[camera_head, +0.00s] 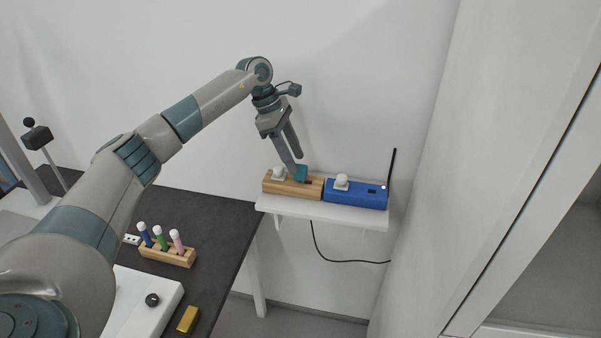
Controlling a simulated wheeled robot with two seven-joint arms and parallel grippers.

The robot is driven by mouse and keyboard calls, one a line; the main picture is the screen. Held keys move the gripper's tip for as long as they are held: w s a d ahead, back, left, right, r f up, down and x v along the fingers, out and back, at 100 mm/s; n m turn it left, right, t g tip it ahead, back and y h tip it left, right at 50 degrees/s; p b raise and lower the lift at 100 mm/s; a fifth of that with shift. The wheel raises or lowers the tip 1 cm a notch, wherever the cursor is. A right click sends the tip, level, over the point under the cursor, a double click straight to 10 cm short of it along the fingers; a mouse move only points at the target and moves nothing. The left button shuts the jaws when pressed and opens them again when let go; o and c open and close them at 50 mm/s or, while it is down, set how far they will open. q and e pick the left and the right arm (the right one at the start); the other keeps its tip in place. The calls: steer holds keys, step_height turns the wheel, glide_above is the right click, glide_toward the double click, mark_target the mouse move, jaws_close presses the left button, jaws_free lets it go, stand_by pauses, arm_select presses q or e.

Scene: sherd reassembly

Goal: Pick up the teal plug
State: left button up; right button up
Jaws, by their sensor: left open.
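The teal plug (301,173) is on the wooden block (315,190), which sits on a small white wall shelf (335,214). My left gripper (298,167) reaches down from above, with its fingertips at the teal plug. The gripper is open. Whether the fingers touch the plug cannot be told at this size. My right gripper is not in view.
A white plug (279,173) is left of the teal one. A blue box (356,195) with another white plug (341,182) and a black antenna (391,168) stands to the right. A dark table (216,212) holds a wooden rack (168,254) with coloured tubes and a yellow block (187,319).

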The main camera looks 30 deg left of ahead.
mark_target(299, 167)
arm_select(q)
steer(key=shift+d+f+p, duration=0.35)
steer(key=shift+f+p, duration=0.2)
steer(key=shift+p, duration=0.05)
steer(key=p+x, duration=0.1)
steer(key=x, duration=0.2)
steer(key=shift+r, duration=0.1)
steer(key=shift+d+f+p, duration=0.1)
steer(key=shift+f+p, duration=0.2)
steer(key=shift+f, duration=0.15)
jaws_close()
steer(key=shift+r, duration=0.15)
